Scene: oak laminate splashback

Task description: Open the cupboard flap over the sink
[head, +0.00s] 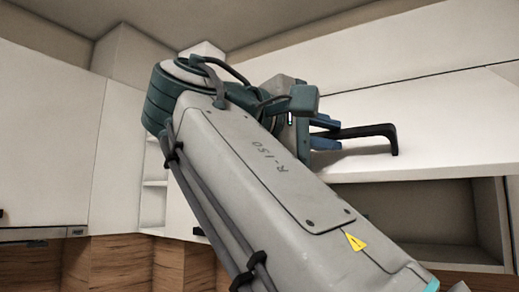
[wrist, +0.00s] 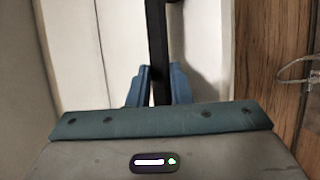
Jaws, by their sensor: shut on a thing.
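The cupboard flap (head: 450,115) is a white panel at the right of the head view. It is tilted outward, with the open cupboard interior (head: 425,212) showing beneath its lower edge. Its black bar handle (head: 375,131) sticks out near that edge. My gripper (head: 326,132) has its blue fingers at the left part of the handle. In the wrist view, the fingers of my gripper (wrist: 158,86) are closed on either side of the dark handle bar (wrist: 157,35). My arm hides the left part of the flap and opening. The sink is not in view.
Another white panel (head: 390,45) lies above the flap, under the ceiling. A white cupboard (head: 45,130) stands at the left, beside open corner shelves (head: 154,190). Wood-look splashback (head: 110,262) runs below. A thin wire-like object (wrist: 300,72) shows at the right of the wrist view.

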